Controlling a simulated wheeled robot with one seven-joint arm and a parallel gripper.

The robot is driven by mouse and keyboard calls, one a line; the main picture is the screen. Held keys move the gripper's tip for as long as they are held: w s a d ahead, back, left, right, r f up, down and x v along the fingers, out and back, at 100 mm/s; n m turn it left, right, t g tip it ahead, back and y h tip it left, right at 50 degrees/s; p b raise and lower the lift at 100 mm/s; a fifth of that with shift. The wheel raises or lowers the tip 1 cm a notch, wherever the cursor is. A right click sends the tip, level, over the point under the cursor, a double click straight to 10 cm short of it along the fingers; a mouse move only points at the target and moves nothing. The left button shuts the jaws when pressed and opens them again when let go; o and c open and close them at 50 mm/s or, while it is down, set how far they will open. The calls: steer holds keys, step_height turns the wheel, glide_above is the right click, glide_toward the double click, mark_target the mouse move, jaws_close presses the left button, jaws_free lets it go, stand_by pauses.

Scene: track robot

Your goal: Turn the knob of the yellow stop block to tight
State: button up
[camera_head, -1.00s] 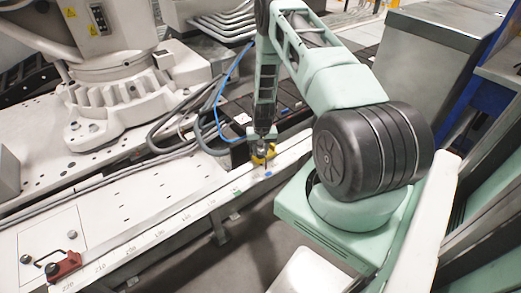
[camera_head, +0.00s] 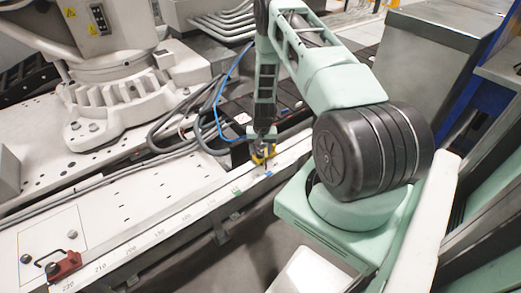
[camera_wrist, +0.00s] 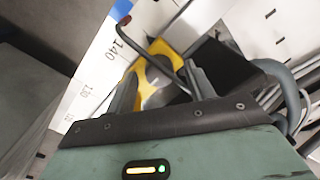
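The yellow stop block (camera_head: 262,157) sits on the white rail, partly hidden behind my gripper in the head view. In the wrist view the yellow stop block (camera_wrist: 150,72) lies beneath and between my fingers, near the 140 mark. A greyish round part, perhaps its knob (camera_wrist: 155,92), shows between the fingers, and a thin dark bent rod crosses over the block. My gripper (camera_wrist: 160,92) points down at the block with its two fingers apart. Contact between fingers and knob cannot be made out, nor can the knob's setting.
The white rail (camera_head: 150,243) carries a printed scale and small blue and green marks. A red block (camera_head: 64,265) with a black handle sits at its near left end. Cables (camera_head: 185,135) and a large white machine (camera_head: 110,75) stand behind. A grey cabinet (camera_head: 430,60) is at right.

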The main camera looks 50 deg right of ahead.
mark_target(263, 151)
steer(key=shift+r, duration=0.1)
step_height(263, 151, up, 17)
steer(key=p, duration=0.2)
steer(key=shift+s+d, duration=0.25)
steer(key=shift+s, duration=0.1)
steer(key=shift+r, duration=0.1)
stand_by(0.4)
